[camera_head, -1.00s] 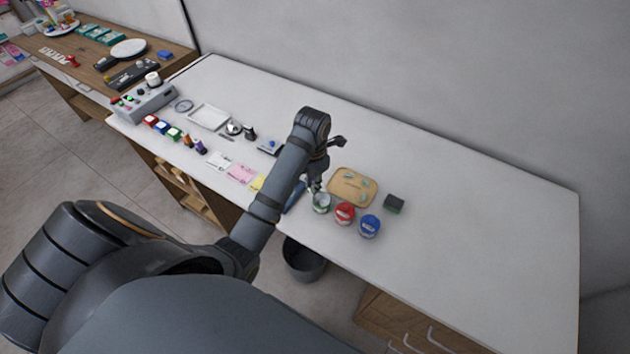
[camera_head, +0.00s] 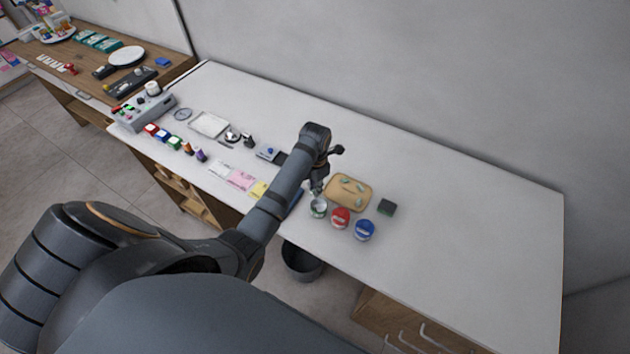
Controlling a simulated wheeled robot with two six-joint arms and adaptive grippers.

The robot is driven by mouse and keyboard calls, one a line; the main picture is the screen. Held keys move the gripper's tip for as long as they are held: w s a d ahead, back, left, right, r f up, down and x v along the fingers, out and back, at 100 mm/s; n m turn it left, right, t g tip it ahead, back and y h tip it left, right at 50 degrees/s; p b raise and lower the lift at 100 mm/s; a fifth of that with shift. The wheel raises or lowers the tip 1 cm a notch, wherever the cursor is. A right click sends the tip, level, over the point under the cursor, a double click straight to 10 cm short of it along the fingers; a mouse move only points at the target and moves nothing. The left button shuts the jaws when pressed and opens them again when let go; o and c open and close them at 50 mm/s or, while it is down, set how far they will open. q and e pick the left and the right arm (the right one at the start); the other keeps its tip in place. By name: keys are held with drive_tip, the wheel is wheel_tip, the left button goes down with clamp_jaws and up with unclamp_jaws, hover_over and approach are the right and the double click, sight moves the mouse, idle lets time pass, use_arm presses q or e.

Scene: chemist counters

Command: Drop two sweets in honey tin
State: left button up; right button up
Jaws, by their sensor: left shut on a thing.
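Three small tins stand in a row near the counter's front edge: a green and white tin (camera_head: 318,210), a red tin (camera_head: 340,218) and a blue tin (camera_head: 364,231). Their labels are too small to read, so I cannot tell which is the honey tin. Several small pale green sweets (camera_head: 360,188) lie on a wooden tray (camera_head: 335,198) behind the tins. My left gripper (camera_head: 318,190) points down just above the green and white tin. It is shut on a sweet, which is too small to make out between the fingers. My right gripper is out of view.
Yellow and pink papers (camera_head: 240,180) and a white tray (camera_head: 208,124) lie to the left. A dark bin (camera_head: 302,262) stands on the floor below the front edge. The counter's right side is clear.

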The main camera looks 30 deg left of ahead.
use_arm(q)
drive_tip(key=shift+f, duration=0.3)
drive_tip(key=o, duration=0.8)
drive_tip(key=shift+c, duration=0.2)
wheel_tip(320, 180, up, 8)
drive_tip(key=shift+f, duration=0.25)
